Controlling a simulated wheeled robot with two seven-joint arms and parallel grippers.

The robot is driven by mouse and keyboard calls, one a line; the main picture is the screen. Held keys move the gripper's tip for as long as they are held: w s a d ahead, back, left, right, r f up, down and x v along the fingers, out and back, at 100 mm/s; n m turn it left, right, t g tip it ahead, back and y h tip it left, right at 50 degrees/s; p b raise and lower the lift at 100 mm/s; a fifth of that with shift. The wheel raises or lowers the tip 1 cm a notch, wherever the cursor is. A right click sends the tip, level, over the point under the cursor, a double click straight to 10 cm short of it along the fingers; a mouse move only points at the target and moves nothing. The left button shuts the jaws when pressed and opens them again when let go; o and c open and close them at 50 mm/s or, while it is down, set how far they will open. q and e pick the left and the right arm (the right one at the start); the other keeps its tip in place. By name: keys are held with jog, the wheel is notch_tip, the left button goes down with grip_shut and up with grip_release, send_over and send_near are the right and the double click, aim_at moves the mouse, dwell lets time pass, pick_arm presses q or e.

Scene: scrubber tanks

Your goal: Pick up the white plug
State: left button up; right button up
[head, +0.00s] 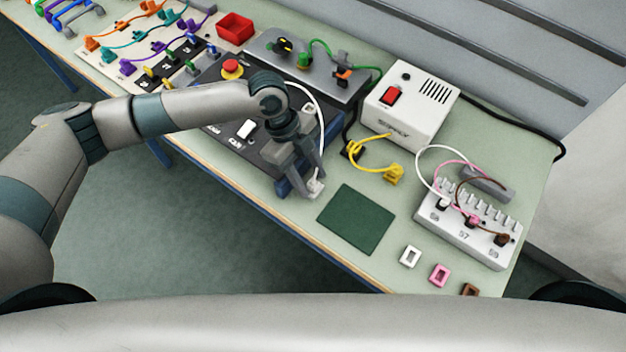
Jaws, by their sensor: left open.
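My left gripper (302,184) reaches down over the front right corner of the dark control panel (228,134). It is open, with its fingers pointing down. A white plug (316,187) is at the fingertips, near the panel's corner. A white cable (317,108) arcs from behind my wrist down towards it. The fingers partly hide the plug, so I cannot tell whether they touch it. My right gripper is not in view.
A dark green square mat (356,219) lies just right of the gripper. A yellow plug (394,174) and its cable lie behind it. A white supply box (409,103) stands behind, and a terminal block (468,226) with white, pink and brown leads is at right.

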aim_at(313, 182)
pick_arm(q)
jog(key=shift+f, duration=0.25)
grip_shut()
dwell(0.4)
jog(key=shift+r+b, duration=0.35)
jog(key=shift+r, duration=0.1)
jog(key=r+b, duration=0.2)
jog(key=r, duration=0.1)
jog(key=shift+s+d+r, duration=0.15)
jog(key=shift+d, duration=0.2)
jog(key=s+d+r+b, duration=0.3)
jog(key=s+d+r, duration=0.3)
jog(key=d, duration=0.3)
jog(key=shift+d+r+b, duration=0.15)
jog(key=shift+r+b, duration=0.15)
jog(key=shift+r, duration=0.15)
